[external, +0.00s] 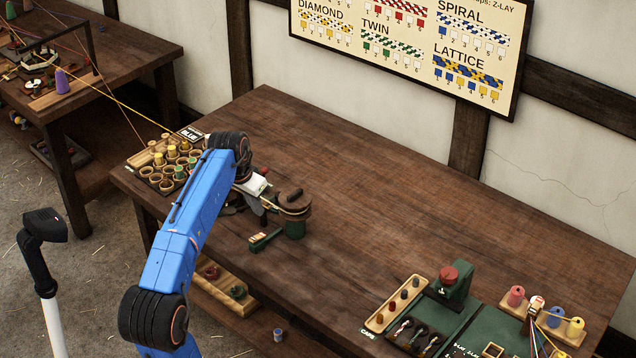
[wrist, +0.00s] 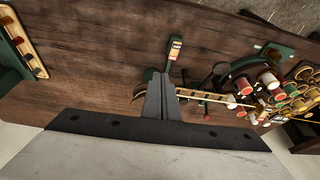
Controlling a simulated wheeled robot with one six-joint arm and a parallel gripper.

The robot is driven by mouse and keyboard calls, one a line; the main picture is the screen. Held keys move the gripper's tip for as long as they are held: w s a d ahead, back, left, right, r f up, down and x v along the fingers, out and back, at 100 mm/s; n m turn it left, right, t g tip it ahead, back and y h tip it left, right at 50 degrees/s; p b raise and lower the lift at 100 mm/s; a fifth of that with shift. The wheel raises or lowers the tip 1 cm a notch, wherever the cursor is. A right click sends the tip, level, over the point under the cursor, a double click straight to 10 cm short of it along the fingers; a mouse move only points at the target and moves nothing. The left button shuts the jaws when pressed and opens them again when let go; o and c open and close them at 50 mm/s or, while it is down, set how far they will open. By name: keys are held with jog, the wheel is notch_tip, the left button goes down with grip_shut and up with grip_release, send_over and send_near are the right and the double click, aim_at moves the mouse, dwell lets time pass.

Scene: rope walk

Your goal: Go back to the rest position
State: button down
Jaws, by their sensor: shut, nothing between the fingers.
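My gripper (wrist: 160,97) is shut and empty in the wrist view, its two fingers pressed together over the workbench (external: 390,185). In the external view my blue arm reaches over the bench's left part, and its end is beside a dark green post with a round brown top (external: 293,204). The fingertips are partly hidden there behind the arm and wrist. I cannot tell how far above the bench they are.
A rack of spools (external: 172,162) stands at the bench's left end. A small green tool (external: 264,241) lies near the post. At the bench's front right are a green station (external: 452,290), a wooden tray (external: 397,303) and coloured spools (external: 555,317). The bench's middle is clear.

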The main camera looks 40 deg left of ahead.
jog(key=s+d+f, duration=0.9)
jog(key=s+f, duration=0.1)
jog(key=f, duration=0.2)
jog(key=s+d+f+t, duration=0.1)
jog(key=s+d+f, duration=0.8)
jog(key=f, duration=0.3)
jog(key=shift+s+d, duration=0.2)
jog(key=shift+s, duration=0.35)
dwell(0.5)
